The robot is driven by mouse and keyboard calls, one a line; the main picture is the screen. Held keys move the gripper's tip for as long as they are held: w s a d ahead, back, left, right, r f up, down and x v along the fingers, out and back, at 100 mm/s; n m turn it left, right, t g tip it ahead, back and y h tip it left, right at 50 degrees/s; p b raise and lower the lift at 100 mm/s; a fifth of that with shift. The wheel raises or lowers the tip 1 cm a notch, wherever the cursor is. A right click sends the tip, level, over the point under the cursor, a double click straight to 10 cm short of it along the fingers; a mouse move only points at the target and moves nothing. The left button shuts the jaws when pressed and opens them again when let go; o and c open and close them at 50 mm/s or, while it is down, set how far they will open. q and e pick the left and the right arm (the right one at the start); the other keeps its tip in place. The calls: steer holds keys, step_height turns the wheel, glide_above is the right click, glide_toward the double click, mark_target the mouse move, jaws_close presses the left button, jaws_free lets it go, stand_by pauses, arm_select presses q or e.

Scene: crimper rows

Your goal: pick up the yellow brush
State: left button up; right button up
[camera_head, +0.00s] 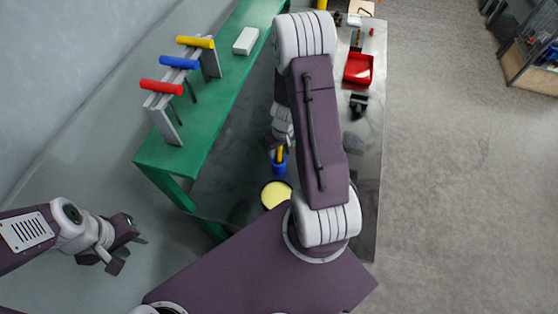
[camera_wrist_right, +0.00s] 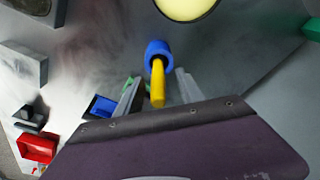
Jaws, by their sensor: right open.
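The yellow brush (camera_wrist_right: 157,88) stands with its lower end in a blue cup (camera_wrist_right: 156,50). In the head view the yellow brush (camera_head: 280,152) shows as a short yellow piece above the blue cup (camera_head: 279,167), close to my right wrist. My right gripper (camera_wrist_right: 157,77) is open, with one finger on each side of the brush in the wrist view. I cannot tell whether either finger touches it. In the head view my right arm hides much of this gripper. My left gripper (camera_head: 128,254) is open and empty at the lower left, away from the brush.
A yellow disc (camera_head: 276,194) lies near the cup. A green bench (camera_head: 190,150) at left carries a rack with red, blue and yellow handles (camera_head: 180,63) and a white block (camera_head: 246,41). A red tray (camera_head: 358,69) and dark object (camera_head: 358,104) are at right.

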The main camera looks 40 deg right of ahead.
steer(key=shift+w+f, duration=0.2)
steer(key=shift+f, duration=0.5)
arm_select(q)
steer(key=shift+f, duration=0.4)
arm_select(e)
steer(key=shift+r, duration=0.1)
jaws_close()
arm_select(q)
steer(key=shift+w, duration=0.1)
